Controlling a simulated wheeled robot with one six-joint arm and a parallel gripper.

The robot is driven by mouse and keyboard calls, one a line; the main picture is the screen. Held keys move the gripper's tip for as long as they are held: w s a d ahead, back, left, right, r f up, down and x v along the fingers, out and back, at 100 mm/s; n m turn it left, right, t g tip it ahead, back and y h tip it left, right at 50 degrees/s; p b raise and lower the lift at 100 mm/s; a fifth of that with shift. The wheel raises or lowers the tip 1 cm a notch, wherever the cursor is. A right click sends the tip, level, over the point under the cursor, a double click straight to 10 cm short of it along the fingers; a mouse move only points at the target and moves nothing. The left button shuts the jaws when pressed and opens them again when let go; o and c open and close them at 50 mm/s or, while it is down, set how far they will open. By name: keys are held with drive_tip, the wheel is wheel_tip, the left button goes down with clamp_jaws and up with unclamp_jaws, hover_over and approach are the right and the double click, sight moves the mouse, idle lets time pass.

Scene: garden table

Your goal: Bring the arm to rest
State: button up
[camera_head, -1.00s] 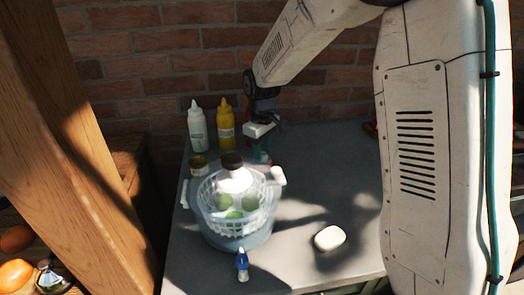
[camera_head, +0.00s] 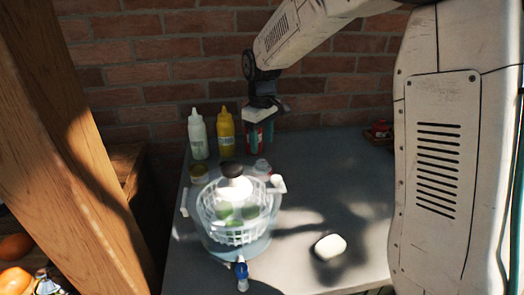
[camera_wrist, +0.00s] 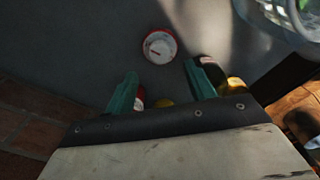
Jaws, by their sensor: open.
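My gripper (camera_head: 259,130) is raised above the back of the grey table (camera_head: 305,185), at the end of my white arm. Its teal fingers point down and stand apart. In the wrist view, the open fingers (camera_wrist: 162,85) have nothing held between them. Beyond their tips a small round thing with a white face and red rim (camera_wrist: 159,46) rests on the table, apart from them. In the head view, red shows beside the fingers, and I cannot tell what it belongs to.
A clear salad spinner (camera_head: 234,215) with green things inside stands at the table's front left. A white bottle (camera_head: 197,135) and a yellow bottle (camera_head: 226,135) stand behind it. A small blue-and-white bottle (camera_head: 242,272) and a white block (camera_head: 329,246) are in front. A brick wall closes the back.

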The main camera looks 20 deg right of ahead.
drive_tip(key=shift+r, duration=0.55)
drive_tip(key=shift+s+r, duration=0.2)
drive_tip(key=s+d+r+m, duration=0.15)
drive_tip(key=s+r, duration=0.25)
drive_tip(key=s, duration=0.5)
drive_tip(key=s+d+r+m, duration=0.15)
drive_tip(key=s+r, duration=0.25)
drive_tip(key=s, duration=0.5)
drive_tip(key=s+f+m+t, duration=0.1)
drive_tip(key=s+f+m, duration=0.1)
drive_tip(key=s, duration=1.3)
drive_tip(key=shift+s+d+f+m, duration=0.15)
drive_tip(key=shift+s+f+m, duration=0.2)
drive_tip(key=shift+m, duration=0.55)
